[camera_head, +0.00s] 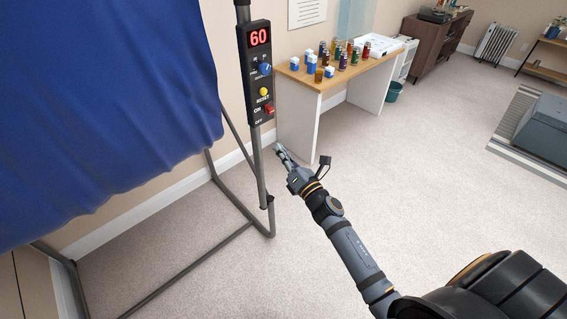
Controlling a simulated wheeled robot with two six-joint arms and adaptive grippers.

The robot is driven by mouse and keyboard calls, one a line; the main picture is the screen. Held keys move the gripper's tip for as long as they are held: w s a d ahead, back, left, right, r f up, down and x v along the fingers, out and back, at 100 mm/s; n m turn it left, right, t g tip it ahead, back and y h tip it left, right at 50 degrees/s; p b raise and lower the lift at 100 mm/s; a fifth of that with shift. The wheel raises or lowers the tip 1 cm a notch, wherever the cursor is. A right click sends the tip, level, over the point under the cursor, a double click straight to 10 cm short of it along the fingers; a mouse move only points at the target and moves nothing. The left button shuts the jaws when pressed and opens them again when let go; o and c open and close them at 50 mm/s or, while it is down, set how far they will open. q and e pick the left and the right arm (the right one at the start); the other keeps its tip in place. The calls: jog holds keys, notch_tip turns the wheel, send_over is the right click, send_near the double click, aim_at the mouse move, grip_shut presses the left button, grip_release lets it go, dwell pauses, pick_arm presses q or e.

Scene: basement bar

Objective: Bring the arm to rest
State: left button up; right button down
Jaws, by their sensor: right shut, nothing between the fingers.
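My right arm comes in from the lower right and reaches up and left over the carpet. My right gripper (281,151) is at its end, shut and empty. In the picture it lies just right of the metal post, below the black control box (259,72). The gripper looks apart from both, though the exact distance is hard to tell. The box shows a red 60, a blue knob, a yellow button and a red switch. My left gripper is not in view.
A blue cloth (100,110) hangs on a metal frame (190,262) at the left. A wooden-topped table (318,84) with several small bottles and boxes stands behind the gripper. A brown cabinet (432,42) and a radiator (495,44) stand farther back.

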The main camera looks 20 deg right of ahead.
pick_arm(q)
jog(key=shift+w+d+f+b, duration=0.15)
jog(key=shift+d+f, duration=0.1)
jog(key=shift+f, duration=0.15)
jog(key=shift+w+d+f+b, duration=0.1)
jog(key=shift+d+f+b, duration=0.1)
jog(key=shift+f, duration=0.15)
pick_arm(e)
jog(key=shift+v, duration=1)
jog(key=shift+a+r, duration=0.15)
jog(key=shift+a, duration=0.1)
